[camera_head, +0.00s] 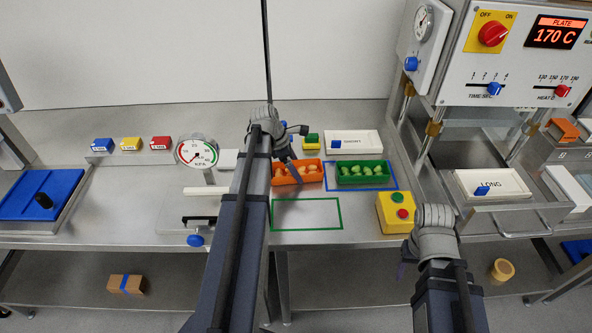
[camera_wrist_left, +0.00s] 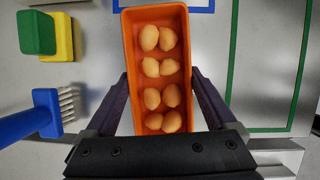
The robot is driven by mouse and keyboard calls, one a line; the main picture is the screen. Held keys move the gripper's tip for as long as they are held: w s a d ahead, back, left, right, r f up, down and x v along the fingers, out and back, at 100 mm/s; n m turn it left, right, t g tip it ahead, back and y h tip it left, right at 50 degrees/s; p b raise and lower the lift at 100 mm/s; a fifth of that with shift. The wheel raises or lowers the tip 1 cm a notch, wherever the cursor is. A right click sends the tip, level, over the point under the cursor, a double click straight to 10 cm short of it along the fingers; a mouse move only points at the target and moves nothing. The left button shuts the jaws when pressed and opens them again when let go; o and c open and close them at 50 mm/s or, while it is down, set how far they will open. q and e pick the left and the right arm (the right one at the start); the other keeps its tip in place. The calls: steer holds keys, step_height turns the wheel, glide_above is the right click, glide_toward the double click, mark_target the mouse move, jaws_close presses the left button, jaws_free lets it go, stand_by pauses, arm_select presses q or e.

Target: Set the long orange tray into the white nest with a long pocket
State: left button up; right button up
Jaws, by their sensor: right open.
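The long orange tray (camera_head: 298,174), holding two rows of pale filled pasta, is between my left gripper's fingers (camera_wrist_left: 160,85). In the left wrist view the fingers press against the long sides of the orange tray (camera_wrist_left: 130,60). I cannot tell how far it is above the bench. The white nest marked LONG (camera_head: 510,184) is at the right, on the drawer below the heated press, with a blue knob on its front. A second white nest, marked SHORT (camera_head: 365,146), lies at the back centre. My right gripper (camera_head: 403,266) is open and empty at the front right.
A green tray (camera_head: 362,181) of pasta sits in a blue outline. An empty green outline (camera_head: 306,229) lies in front of the orange tray. A yellow button box (camera_head: 394,212) stands before the press. A gauge (camera_head: 197,152) is on the left.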

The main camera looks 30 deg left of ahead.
mark_target(296, 165)
arm_select(q)
steer(key=c, duration=1)
step_height(296, 165, up, 10)
steer(key=p, duration=1)
steer(key=shift+c, duration=0.2)
